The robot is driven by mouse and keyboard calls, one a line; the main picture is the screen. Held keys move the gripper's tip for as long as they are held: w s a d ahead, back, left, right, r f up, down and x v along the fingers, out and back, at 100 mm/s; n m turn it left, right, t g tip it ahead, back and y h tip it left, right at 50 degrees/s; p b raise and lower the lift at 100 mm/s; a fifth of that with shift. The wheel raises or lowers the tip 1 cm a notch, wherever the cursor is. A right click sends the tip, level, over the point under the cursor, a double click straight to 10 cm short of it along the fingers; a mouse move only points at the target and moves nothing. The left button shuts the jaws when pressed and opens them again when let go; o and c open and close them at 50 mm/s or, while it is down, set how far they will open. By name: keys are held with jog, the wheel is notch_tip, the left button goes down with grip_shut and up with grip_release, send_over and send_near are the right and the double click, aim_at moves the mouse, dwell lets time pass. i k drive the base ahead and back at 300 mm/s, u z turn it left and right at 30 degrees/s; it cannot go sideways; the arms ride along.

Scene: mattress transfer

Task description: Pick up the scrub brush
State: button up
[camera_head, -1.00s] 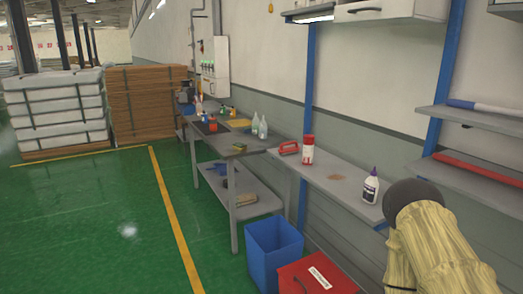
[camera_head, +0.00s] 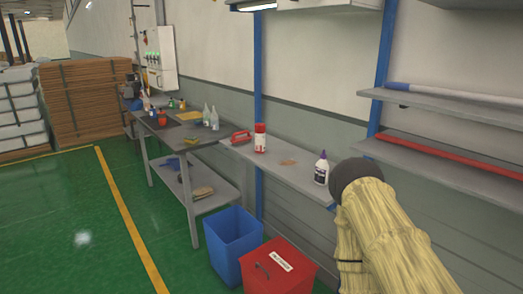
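A red object with a looped handle, looking like the scrub brush (camera_head: 241,137), lies on the narrow grey wall shelf, just left of a red and white can (camera_head: 260,138). It is small in view, and its bristles cannot be made out. My arm, in a yellowish cover with a dark rounded end, shows at the lower right. My gripper is not in view, so its opening and contents are hidden.
A white bottle with a purple cap (camera_head: 321,168) stands on the same shelf (camera_head: 290,174). A blue bin (camera_head: 233,246) and a red box (camera_head: 278,272) stand below. A workbench (camera_head: 170,133) with bottles is further left. Green floor at left is clear.

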aim_at(244, 139)
jog(key=k, duration=0.6)
jog(key=u, duration=0.7)
jog(key=i, duration=1.3)
jog(key=u, duration=0.7)
jog(key=i, duration=1.6)
jog(key=z, duration=0.65)
jog(key=i, duration=1.15)
jog(key=z, duration=1)
